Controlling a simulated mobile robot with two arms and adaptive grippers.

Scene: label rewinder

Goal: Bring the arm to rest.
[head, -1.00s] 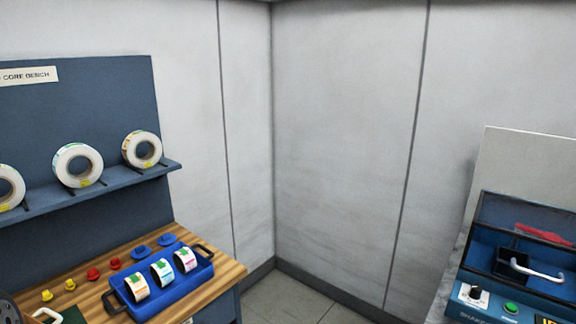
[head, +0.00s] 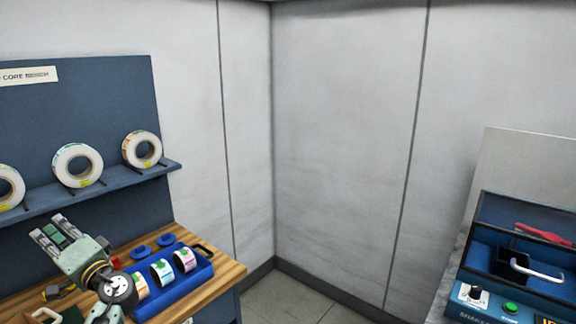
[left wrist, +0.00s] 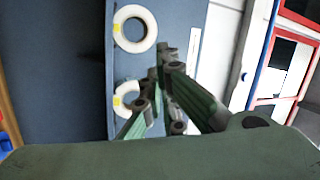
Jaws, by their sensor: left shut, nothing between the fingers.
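My left gripper (head: 48,228) is raised over the left part of the wooden bench (head: 226,277), in front of the blue back panel and below the shelf. Its fingers point up and to the left in the head view. It is shut with nothing in it; in the left wrist view its green fingers (left wrist: 167,65) come together in front of the shelf with white rolls. My right gripper is not in view.
The blue tray holds white label rolls (head: 162,271). Large white rolls (head: 142,149) stand on the shelf (head: 110,187). Blue discs (head: 166,240) lie behind the tray. Floor shows between.

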